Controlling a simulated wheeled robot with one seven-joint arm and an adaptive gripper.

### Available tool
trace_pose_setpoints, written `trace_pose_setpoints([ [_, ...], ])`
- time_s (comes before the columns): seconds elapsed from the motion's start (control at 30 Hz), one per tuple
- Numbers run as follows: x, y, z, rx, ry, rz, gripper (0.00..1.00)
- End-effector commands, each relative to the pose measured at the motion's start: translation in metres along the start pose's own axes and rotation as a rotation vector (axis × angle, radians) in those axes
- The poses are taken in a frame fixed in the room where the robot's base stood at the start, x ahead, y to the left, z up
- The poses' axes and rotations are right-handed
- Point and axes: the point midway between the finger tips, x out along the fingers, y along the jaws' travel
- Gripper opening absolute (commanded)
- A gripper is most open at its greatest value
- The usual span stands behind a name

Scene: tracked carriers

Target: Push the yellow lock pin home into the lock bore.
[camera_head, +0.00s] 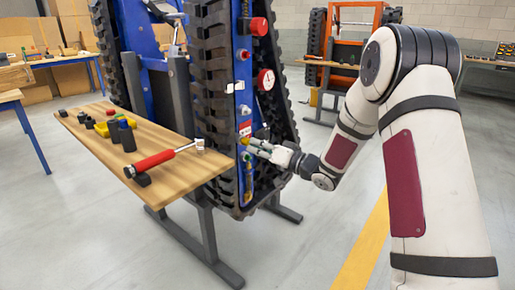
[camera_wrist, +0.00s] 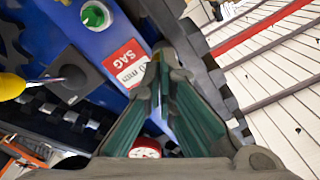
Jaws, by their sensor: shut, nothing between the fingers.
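The yellow lock pin (camera_wrist: 11,86) shows at the left edge of the wrist view, with a rounded yellow head and a thin metal shank. The shank points at a dark block (camera_wrist: 88,72) on the blue frame; how deep it sits there I cannot tell. In the head view the pin's yellow head (camera_head: 244,141) is a small spot on the blue frame, just beside my fingertips. My gripper (camera_head: 250,148) is shut and empty. In the wrist view its green-padded fingers (camera_wrist: 166,70) meet to the right of the pin, apart from it in the picture.
A red SAG label (camera_wrist: 126,64) and a green-centred round fitting (camera_wrist: 95,15) are on the blue frame nearby. Black tracks (camera_head: 212,85) flank the frame. A wooden bench (camera_head: 190,172) with a red-handled tool (camera_head: 155,160) stands left. Floor right of the carrier is clear.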

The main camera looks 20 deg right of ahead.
Motion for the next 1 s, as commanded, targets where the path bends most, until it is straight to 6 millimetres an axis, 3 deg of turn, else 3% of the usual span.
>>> trace_pose_setpoints([
  [0.57, 0.008, -0.001, -0.001, 0.0, 0.002, -0.002, 0.0],
  [1.0, -0.022, 0.0, 0.0, 0.001, 0.001, 0.0, 0.0],
])
